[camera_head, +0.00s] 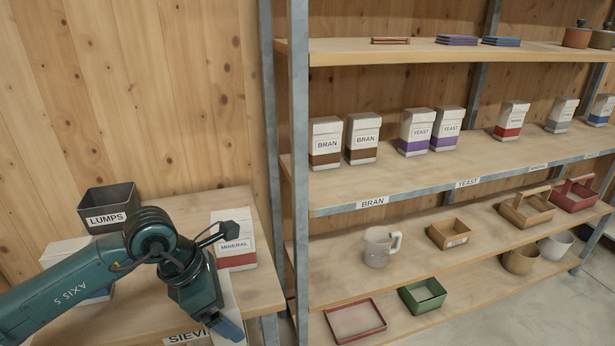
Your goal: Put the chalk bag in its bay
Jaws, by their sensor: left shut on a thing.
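My left gripper (224,325) is low over the front of the table at the left. It is shut on a pale, bag-like thing (235,297), mostly hidden behind the gripper; no label on it can be read, so I cannot tell if it is the chalk bag. My right gripper is not in view. The middle shelf (400,185) has bays with front labels BRAN (372,202) and YEAST (467,183); labels farther right are too small to read. A grey-marked bag (561,115) stands towards that shelf's right end.
On the table stand a MINERAL bag (234,238), a dark LUMPS bin (108,209) and a white, blue-marked bag (66,250) partly behind my arm. A steel upright (299,170) separates table and shelves. A mug (378,247) and trays fill the lower shelf.

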